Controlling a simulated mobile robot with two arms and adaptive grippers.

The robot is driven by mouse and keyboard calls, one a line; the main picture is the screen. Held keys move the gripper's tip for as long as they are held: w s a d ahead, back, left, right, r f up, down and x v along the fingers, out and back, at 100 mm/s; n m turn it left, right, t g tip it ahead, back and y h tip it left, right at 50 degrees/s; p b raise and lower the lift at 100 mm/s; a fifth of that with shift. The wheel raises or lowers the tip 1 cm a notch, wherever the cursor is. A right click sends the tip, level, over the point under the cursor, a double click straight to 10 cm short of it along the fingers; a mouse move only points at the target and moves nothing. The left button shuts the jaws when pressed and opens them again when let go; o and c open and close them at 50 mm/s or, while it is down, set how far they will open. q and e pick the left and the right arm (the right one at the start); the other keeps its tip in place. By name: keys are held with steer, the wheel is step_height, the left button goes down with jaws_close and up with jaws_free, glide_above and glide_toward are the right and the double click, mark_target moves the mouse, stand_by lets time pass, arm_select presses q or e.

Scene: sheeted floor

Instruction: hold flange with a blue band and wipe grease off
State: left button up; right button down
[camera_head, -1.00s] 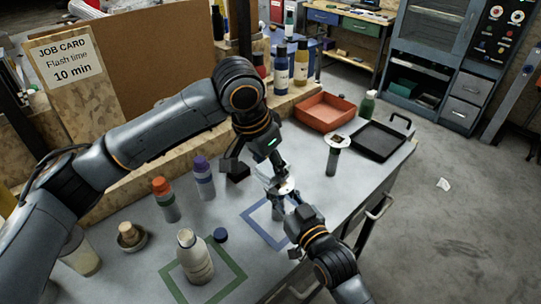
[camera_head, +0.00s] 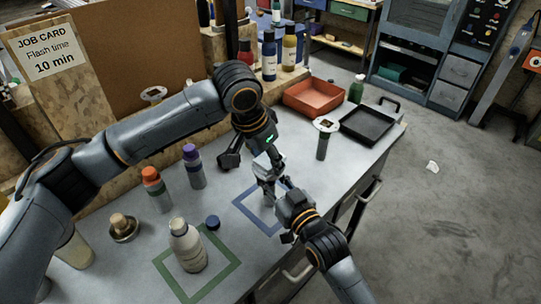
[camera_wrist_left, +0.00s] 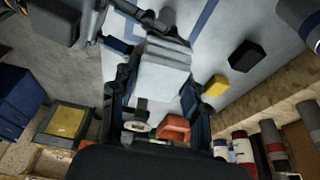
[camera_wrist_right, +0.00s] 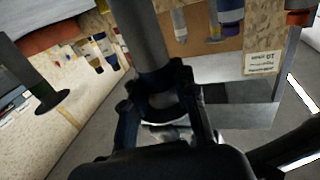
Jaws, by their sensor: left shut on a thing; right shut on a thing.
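My left gripper (camera_head: 254,159) is shut on a pale folded wipe (camera_head: 266,163); the wipe (camera_wrist_left: 163,78) fills the space between its fingers in the left wrist view. My right gripper (camera_head: 279,190) is shut on a grey metal flange (camera_head: 268,187), just below the wipe and above the blue square. The flange's grey cylinder (camera_wrist_right: 146,35) shows in the right wrist view. The wipe covers most of its disc, and I cannot make out its band. Another flange (camera_head: 323,139) stands upright near the black tray, with a dark patch on top. A similar disc (camera_head: 153,94) shows behind my left arm.
A blue square outline (camera_head: 246,213) and a green one (camera_head: 229,266) mark the table. A red tray (camera_head: 306,105) and black tray (camera_head: 369,125) sit farther back.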

arm_select(q)
steer(key=shift+s+a+f, duration=0.1)
steer(key=shift+s+a, duration=0.5)
steer(key=shift+a, duration=0.1)
steer(key=shift+s+a+r, duration=0.1)
steer(key=shift+s+r, duration=0.05)
steer(key=shift+r, duration=4)
arm_select(e)
steer(key=c, duration=1)
jaws_free()
